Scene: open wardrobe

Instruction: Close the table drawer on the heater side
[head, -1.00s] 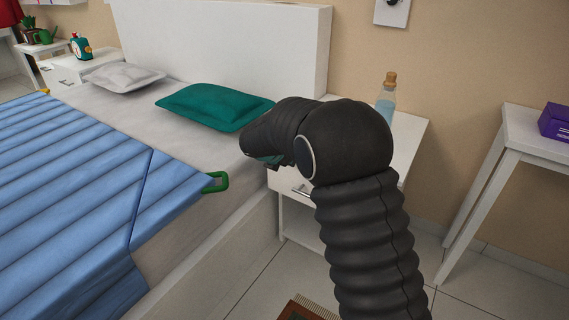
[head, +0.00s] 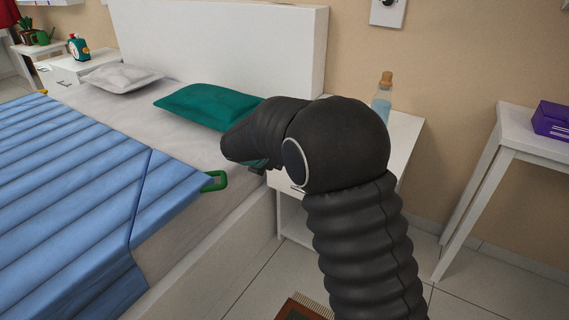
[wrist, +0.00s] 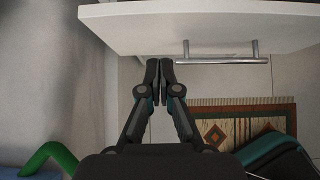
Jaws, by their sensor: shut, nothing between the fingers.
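The white bedside table (head: 402,140) stands beside the bed in the head view, partly hidden behind my arm. Its drawer front (wrist: 215,32) fills the top of the wrist view, with a metal bar handle (wrist: 225,60) on the right. How far the drawer stands out cannot be told. My gripper (wrist: 160,64) is shut and empty. Its fingertips are close to the drawer front's lower edge in the picture, left of the handle; contact cannot be told. In the head view the fingers are mostly hidden by my wrist. No heater is visible.
The bed (head: 75,205) with a blue quilt is on the left; a green loop (head: 215,181) hangs at its edge. A bottle (head: 382,98) stands on the bedside table. A white side table (head: 520,140) is at right. A patterned rug (wrist: 235,125) lies below.

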